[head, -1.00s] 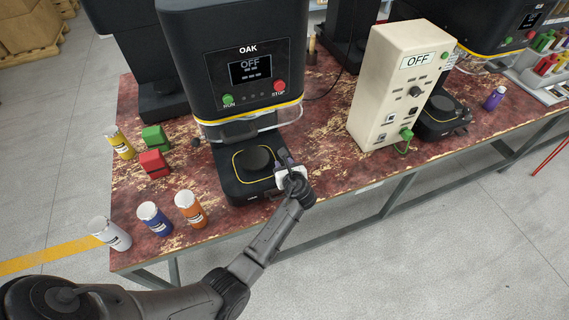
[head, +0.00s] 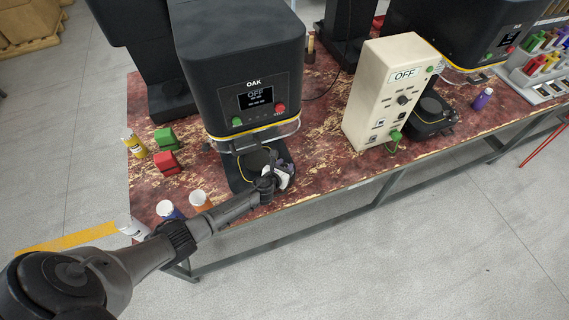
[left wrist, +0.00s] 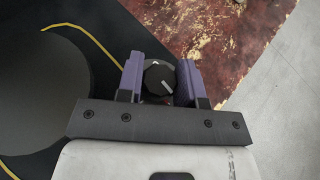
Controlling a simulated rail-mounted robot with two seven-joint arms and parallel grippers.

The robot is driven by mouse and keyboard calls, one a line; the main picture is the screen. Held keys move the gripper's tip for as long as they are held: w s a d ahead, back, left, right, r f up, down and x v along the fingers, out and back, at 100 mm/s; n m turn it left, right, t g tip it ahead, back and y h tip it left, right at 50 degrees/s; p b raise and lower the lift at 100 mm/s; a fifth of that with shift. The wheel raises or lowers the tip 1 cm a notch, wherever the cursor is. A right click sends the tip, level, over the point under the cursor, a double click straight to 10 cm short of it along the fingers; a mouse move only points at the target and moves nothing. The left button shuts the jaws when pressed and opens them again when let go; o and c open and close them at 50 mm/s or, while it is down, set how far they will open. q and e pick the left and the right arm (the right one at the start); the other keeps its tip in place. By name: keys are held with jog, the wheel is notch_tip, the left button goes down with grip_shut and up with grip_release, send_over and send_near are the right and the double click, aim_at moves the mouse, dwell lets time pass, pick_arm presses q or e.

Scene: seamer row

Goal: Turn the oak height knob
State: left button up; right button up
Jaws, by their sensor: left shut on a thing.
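The OAK seamer (head: 245,60) is a black machine with a display reading OFF, a green run button and a red stop button. Its height knob (left wrist: 159,78) is a black dial with a pale pointer line, at the base's right side beside the round plate (head: 257,160). In the left wrist view the knob sits between the two purple fingers of my left gripper (left wrist: 160,84), which is shut on it. In the head view the left gripper (head: 284,168) is at the base's front right and hides the knob. My right gripper is not in view.
Red (head: 166,162) and green (head: 165,138) blocks and several cans, one yellow (head: 135,145), stand left of the machine. A cream control box (head: 390,95) marked OFF stands to the right. A purple can (head: 482,99) stands farther right. The table's front edge is close to the gripper.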

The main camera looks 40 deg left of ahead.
pick_arm(q)
jog(key=shift+m+h, duration=1)
jog(key=shift+h, duration=0.2)
jog(key=o, duration=0.9)
jog(key=shift+s+r, duration=0.1)
jog(key=shift+s, duration=0.1)
jog(key=p+v, duration=0.3)
jog(key=v, duration=1)
jog(key=shift+s+a, duration=0.1)
jog(key=shift+s, duration=0.15)
